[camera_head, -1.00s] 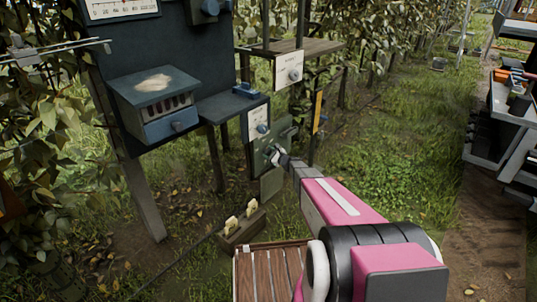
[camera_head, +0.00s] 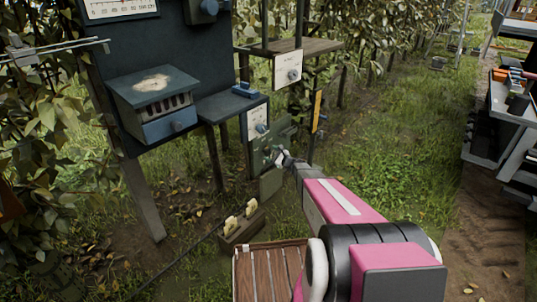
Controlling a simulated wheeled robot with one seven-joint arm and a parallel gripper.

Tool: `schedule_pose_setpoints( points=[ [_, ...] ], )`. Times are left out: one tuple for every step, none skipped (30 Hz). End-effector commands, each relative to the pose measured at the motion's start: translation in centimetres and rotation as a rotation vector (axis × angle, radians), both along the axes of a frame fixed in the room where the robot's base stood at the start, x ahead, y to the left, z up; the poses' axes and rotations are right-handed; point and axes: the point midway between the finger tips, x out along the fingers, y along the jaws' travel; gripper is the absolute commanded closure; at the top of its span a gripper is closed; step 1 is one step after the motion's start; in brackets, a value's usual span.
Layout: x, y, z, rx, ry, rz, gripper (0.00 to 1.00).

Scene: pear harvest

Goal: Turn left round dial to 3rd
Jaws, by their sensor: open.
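A dark green panel (camera_head: 266,147) hangs low on the stand, and my gripper (camera_head: 282,157) is at its right side, open. The gripper covers part of the panel, and any dial behind it is hidden. I cannot tell whether the fingers touch anything. Above it, a white plate with a blue round dial (camera_head: 262,128) is mounted on the blue stand. Higher and to the right, another white plate carries a grey round dial (camera_head: 293,75). The markings on these plates are too small to read.
A blue box with a drawer (camera_head: 170,128) and a blue shelf (camera_head: 230,106) stand left of the panel. A wooden block with yellow pieces (camera_head: 241,228) is on the ground below. A slatted wooden surface (camera_head: 270,272) is in front. Grass to the right is open.

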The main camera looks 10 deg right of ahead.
Motion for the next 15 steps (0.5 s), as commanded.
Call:
schedule_pose_setpoints(
  points=[
    [-1.0,-0.8,0.1,0.0,0.0,-0.001,0.23],
    [-1.5,-1.2,0.1,0.0,0.001,-0.001,0.23],
    [-2.0,-1.8,0.1,0.0,0.001,-0.003,0.23],
    [-2.5,-2.2,0.1,0.0,0.001,-0.003,0.23],
    [-2.9,-2.5,0.1,0.001,0.001,-0.002,0.23],
    [-3.4,-3.0,0.1,0.001,0.002,-0.001,0.23],
    [-3.7,-3.4,0.0,0.002,0.001,-0.002,0.23],
    [-4.1,-3.7,0.0,0.001,0.002,-0.003,0.23],
    [-4.4,-4.1,0.0,0.0,0.001,-0.003,0.23],
    [-4.7,-4.4,0.0,0.0,0.002,-0.002,0.23],
    [-4.9,-4.6,0.0,0.0,0.002,-0.002,0.23],
    [-5.2,-4.8,0.0,0.0,0.001,0.0,0.23],
    [-5.4,-5.0,0.0,0.0,0.001,0.0,0.23],
    [-5.5,-5.2,0.0,0.0,0.001,0.0,0.23],
    [-5.6,-5.3,0.0,0.0,0.001,0.0,0.23]
  ],
)
